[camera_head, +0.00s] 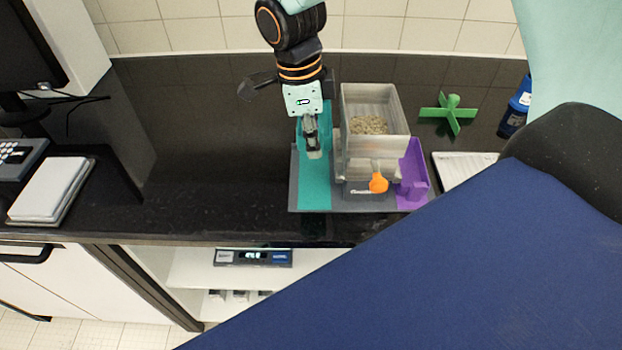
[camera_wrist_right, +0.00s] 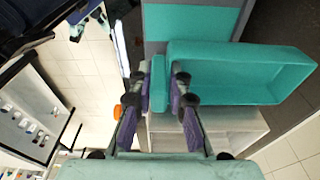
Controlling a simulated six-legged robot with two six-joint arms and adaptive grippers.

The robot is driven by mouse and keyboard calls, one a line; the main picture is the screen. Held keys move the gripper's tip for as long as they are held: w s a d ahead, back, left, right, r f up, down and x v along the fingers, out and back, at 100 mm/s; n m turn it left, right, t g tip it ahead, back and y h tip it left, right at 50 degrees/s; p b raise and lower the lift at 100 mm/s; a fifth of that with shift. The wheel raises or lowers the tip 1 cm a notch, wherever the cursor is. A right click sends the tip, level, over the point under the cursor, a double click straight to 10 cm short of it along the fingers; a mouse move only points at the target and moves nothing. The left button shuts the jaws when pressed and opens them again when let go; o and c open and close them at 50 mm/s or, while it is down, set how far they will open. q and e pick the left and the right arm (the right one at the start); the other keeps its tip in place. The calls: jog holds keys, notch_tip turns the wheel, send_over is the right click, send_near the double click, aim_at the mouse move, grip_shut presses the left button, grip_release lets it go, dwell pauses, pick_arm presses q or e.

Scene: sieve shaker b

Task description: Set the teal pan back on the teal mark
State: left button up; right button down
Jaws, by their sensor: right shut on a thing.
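The teal pan (camera_wrist_right: 240,72) is an open rectangular tray. In the right wrist view my right gripper (camera_wrist_right: 157,85) is shut on the small teal tab at its end. In the head view the pan (camera_head: 326,122) is mostly hidden behind my right gripper (camera_head: 314,152), just left of the clear box. The teal mark (camera_head: 314,190) is a strip on the left part of a grey mat; its front part is bare. It also shows beyond the pan in the right wrist view (camera_wrist_right: 190,21). I cannot tell whether the pan touches the mat. My left gripper is not in view.
A clear box (camera_head: 375,108) with grains stands close right of the pan. An orange piece (camera_head: 378,182) and a purple part (camera_head: 412,170) are at its front right. A green cross-shaped piece (camera_head: 449,113) lies farther right. The dark counter (camera_head: 215,175) left of the mat is clear.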

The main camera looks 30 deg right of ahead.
jog(key=shift+s+a+f, duration=0.2)
jog(key=shift+s+f, duration=0.1)
jog(key=shift+f, duration=0.45)
jog(key=f, duration=0.6)
jog(key=shift+w+d, duration=0.2)
jog(key=shift+w, duration=0.05)
jog(key=f, duration=0.3)
jog(key=shift+s+a, duration=0.15)
jog(key=shift+s, duration=0.1)
jog(key=shift+f, duration=0.25)
jog(key=shift+w+f, duration=0.25)
jog(key=shift+s+f+b, duration=0.2)
jog(key=shift+f+b, duration=0.1)
jog(key=shift+b, duration=0.2)
jog(key=shift+w+f, duration=0.1)
jog(key=shift+f, duration=0.15)
jog(key=c, duration=1.5)
grip_release()
jog(key=shift+w, duration=0.1)
jog(key=shift+o, duration=1.1)
jog(key=shift+s+r, duration=0.1)
jog(key=shift+s, duration=0.1)
